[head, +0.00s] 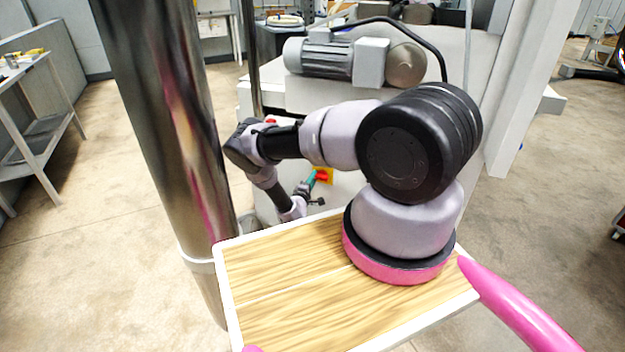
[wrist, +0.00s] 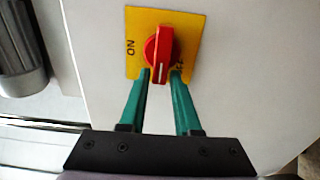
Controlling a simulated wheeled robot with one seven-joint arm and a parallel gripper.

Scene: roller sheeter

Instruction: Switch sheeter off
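The sheeter (head: 345,195) is a large pale machine behind my arm. Its red rotary switch (wrist: 160,50) sits on a yellow plate (wrist: 187,24) on a flat pale panel. The plate reads ON at the left, and a label partly hidden by a finger shows at the lower right. The knob's grip points down in the wrist view, with a white mark near its lower end. My gripper (wrist: 161,74) has two teal fingers spread, one on each side of the knob's lower end; firm contact cannot be told. In the head view the switch (head: 322,176) is small beside the teal fingertips.
A grey motor (head: 335,58) sits on the machine above my arm. A metal shelf table (head: 38,130) stands at the far left. A white post (head: 525,80) rises at the right. Open concrete floor lies at both sides.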

